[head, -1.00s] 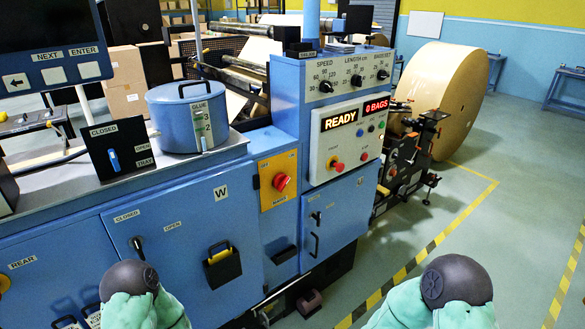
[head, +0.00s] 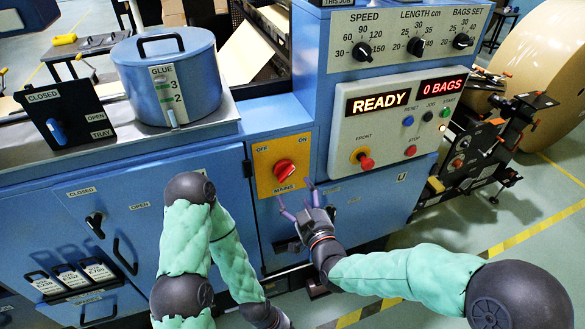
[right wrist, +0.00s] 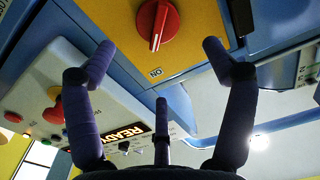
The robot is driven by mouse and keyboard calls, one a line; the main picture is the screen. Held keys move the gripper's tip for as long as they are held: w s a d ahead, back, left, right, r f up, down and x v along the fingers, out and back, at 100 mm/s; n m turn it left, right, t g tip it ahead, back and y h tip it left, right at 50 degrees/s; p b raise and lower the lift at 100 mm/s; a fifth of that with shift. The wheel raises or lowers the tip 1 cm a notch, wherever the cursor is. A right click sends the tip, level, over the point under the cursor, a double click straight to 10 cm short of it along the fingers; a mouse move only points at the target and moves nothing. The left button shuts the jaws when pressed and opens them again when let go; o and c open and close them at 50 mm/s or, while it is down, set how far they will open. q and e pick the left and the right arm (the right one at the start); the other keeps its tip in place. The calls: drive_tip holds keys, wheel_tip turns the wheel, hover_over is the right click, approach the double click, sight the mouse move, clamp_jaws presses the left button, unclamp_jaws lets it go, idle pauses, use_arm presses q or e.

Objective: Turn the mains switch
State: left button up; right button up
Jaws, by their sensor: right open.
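The mains switch (head: 284,170) is a red rotary knob on a yellow plate (head: 262,187) marked OFF, ON and MAINS. Its grip slants up and right, and its white mark points towards the ON label. My right gripper (head: 296,196) is open and empty, just below and in front of the knob, not touching it. In the right wrist view, the knob (right wrist: 157,24) appears beyond and between the spread fingers (right wrist: 158,52), with the ON label near. My left arm is folded at the left; its gripper is mostly cut off at the bottom edge.
A control panel (head: 380,150) with a READY display, buttons and a red-topped front knob is right of the plate. A blue glue pot (head: 170,80) stands on the counter at left. A black tray lever box (head: 62,115) sits beside it. A large kraft roll (head: 550,75) is at the back right.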

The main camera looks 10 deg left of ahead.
sight(288, 174)
drive_tip(key=b+x, duration=0.1)
drive_tip(key=x, duration=0.8)
drive_tip(key=shift+w+a+b, duration=0.25)
drive_tip(key=shift+w+b, duration=0.05)
drive_tip(key=shift+b, duration=0.1)
drive_tip(key=c, duration=1.1)
